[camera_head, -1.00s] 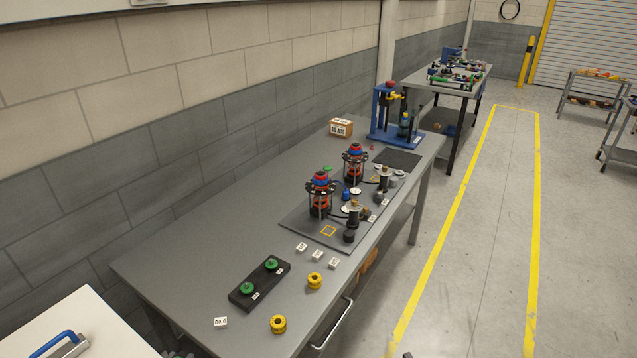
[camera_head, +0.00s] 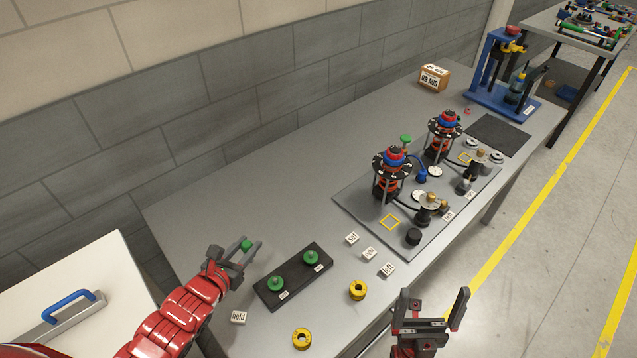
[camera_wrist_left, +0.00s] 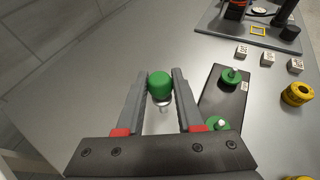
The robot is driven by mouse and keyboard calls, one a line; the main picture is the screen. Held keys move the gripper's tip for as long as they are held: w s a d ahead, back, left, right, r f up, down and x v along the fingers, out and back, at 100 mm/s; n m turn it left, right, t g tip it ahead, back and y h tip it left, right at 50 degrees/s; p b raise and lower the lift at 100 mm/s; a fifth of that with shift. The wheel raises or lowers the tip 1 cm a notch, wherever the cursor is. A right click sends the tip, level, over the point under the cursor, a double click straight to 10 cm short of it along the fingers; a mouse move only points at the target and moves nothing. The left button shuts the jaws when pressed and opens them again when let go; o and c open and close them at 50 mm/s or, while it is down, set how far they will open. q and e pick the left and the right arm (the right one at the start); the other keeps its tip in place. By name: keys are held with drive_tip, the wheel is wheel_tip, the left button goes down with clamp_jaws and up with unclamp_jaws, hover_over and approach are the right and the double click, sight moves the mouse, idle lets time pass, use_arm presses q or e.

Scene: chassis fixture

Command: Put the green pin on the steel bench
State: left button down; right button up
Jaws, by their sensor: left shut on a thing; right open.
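My left gripper (camera_head: 248,249) is shut on a green pin (camera_head: 246,244) with a rounded top. In the left wrist view the green pin (camera_wrist_left: 160,86) sits between the fingertips, with a pale metal part showing below it. The pin is over the grey steel bench (camera_head: 200,215), left of the black block. I cannot tell whether it touches the bench top. My right gripper (camera_head: 434,312) is open and empty at the bench's front edge.
A black block (camera_head: 294,276) holds two green knobs. Yellow rings (camera_head: 358,290) and small white label cubes (camera_head: 369,254) lie near the front. A dark plate (camera_head: 350,205) carries two red-and-black assemblies. The bench's back left is clear.

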use_arm(q)
drive_tip(key=shift+d+r+b+x, duration=0.2)
drive_tip(key=shift+d+b+x, duration=0.15)
drive_tip(key=shift+x, duration=2.35)
drive_tip(key=shift+d+r+b+x, duration=0.2)
drive_tip(key=shift+d+r+x, duration=0.1)
drive_tip(key=shift+x, duration=2.35)
drive_tip(key=shift+d+r+b+x, duration=0.15)
drive_tip(key=shift+d+b+x, duration=0.2)
drive_tip(key=shift+x, duration=2.35)
drive_tip(key=shift+f, duration=0.15)
drive_tip(key=shift+f, duration=0.25)
drive_tip(key=c, duration=0.5)
unclamp_jaws()
drive_tip(key=shift+r, duration=0.1)
drive_tip(key=shift+c, duration=0.2)
drive_tip(key=shift+r, duration=0.15)
